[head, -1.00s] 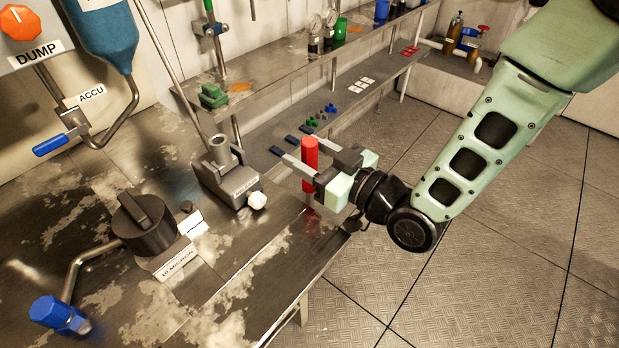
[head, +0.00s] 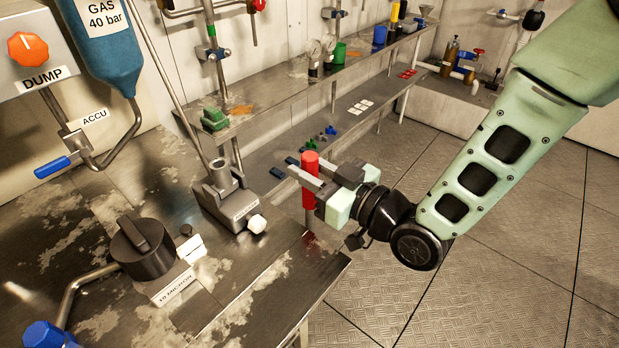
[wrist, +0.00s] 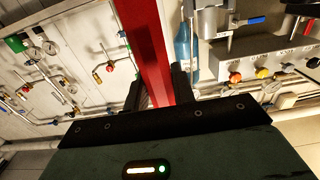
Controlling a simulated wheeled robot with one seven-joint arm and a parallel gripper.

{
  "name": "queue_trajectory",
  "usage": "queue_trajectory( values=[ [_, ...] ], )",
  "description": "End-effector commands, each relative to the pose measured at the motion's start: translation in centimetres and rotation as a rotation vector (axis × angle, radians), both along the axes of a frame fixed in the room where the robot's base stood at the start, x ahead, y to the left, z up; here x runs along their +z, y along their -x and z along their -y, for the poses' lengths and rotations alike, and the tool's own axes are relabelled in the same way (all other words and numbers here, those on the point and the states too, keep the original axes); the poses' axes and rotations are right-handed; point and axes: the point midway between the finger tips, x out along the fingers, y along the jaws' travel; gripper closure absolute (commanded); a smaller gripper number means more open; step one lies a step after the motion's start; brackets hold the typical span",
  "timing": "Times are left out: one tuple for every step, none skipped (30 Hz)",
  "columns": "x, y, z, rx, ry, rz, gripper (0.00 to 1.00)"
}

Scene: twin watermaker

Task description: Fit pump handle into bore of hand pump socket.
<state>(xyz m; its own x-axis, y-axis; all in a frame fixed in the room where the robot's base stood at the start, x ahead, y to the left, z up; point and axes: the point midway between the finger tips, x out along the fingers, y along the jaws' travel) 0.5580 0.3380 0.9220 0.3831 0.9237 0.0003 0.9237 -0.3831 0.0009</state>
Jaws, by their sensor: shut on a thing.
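My gripper (head: 309,178) is shut on the red pump handle (head: 309,163) and holds it upright near the bench's right edge. In the wrist view the red handle (wrist: 146,45) runs up between the dark fingers. A grey metal rod shows below the red grip in the head view. The hand pump socket (head: 221,176) is a grey upright tube with an open top on a block with a white knob. It stands on the bench to the left of the handle, with a clear gap between them. Whether the handle's lower end clears the bench is hard to tell.
A black round filter housing (head: 143,245) stands at the front left of the bench. A thin rod rises behind the socket. A shelf (head: 285,85) with gauges and a green cup runs along the wall. Open floor (head: 480,270) lies to the right.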

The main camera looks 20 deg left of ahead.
Motion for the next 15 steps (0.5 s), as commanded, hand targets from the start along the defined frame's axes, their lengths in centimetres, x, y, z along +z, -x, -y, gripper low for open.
queue_trajectory(
  values=[
    [0.9,0.0,0.0,0.0,-0.003,0.004,1.0],
    [1.4,0.0,0.0,0.0,-0.004,0.004,1.0],
    [2.1,0.0,0.0,0.0,-0.004,0.004,1.0],
    [2.6,0.0,0.0,0.0,-0.004,0.004,1.0],
    [3.1,0.0,0.0,0.0,-0.005,0.004,1.0],
    [3.9,0.0,0.0,0.0,-0.004,0.005,1.0],
    [4.5,0.0,0.0,0.0,-0.004,0.006,1.0],
    [5.1,0.0,0.0,0.0,-0.005,0.005,1.0],
    [5.9,0.0,0.0,0.0,-0.004,0.006,1.0],
    [6.6,0.0,0.0,0.0,-0.005,0.006,1.0],
    [7.3,0.0,0.0,0.0,-0.005,0.006,1.0],
    [8.3,0.0,0.0,0.0,-0.006,0.007,1.0],
    [9.0,0.0,0.0,0.0,-0.004,0.007,1.0],
    [9.7,0.0,0.0,-0.001,-0.005,0.007,1.0],
    [10.6,0.0,0.0,-0.001,-0.005,0.006,1.0]
  ],
)
